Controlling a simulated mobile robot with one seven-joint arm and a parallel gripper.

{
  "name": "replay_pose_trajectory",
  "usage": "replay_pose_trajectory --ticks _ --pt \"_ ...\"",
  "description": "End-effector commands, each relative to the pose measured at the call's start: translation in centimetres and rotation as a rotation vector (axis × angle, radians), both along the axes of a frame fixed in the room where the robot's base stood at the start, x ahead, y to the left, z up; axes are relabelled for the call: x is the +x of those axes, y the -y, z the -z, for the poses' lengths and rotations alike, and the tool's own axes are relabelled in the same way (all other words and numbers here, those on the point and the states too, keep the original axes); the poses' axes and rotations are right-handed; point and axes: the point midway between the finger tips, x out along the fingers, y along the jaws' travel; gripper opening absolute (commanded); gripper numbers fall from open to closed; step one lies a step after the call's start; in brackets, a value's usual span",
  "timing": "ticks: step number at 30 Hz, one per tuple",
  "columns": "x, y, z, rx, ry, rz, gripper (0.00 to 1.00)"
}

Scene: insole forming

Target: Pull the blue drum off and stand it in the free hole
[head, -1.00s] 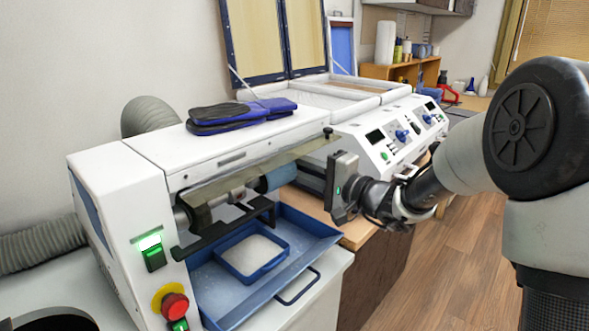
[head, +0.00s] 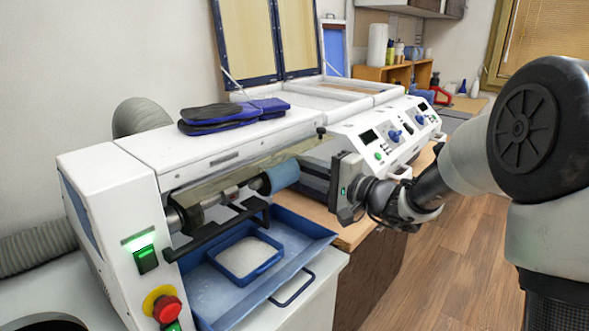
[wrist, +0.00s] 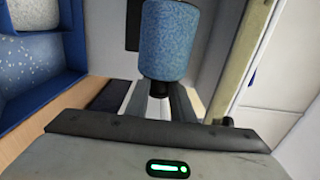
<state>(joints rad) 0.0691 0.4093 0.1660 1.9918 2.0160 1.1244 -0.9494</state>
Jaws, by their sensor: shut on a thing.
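The blue drum (head: 283,174) sits at the right end of the sanding machine's roller shaft (head: 231,192), in line with it. I cannot tell how much of the shaft is still inside it. My gripper (head: 312,181) is at the drum's right end. In the wrist view the speckled blue drum (wrist: 168,42) stands straight ahead, and the fingers of my gripper (wrist: 157,98) are shut on its black end piece (wrist: 157,90). I see no free hole in either view.
A blue tray (head: 315,236) with a smaller tray of pale grains lies below the shaft. A black bar (head: 215,235) runs under the rollers. Dark blue insoles (head: 235,115) lie on the white machine (head: 150,148). A control panel (head: 385,140) stands behind my gripper.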

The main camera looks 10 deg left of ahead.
Motion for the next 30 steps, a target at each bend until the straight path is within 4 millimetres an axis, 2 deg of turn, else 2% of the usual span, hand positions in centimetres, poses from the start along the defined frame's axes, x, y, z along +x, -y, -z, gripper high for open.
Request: replay_pose_trajectory --ticks 30 --pt "-4.2 7.1 0.1 0.000 0.001 0.001 0.00"
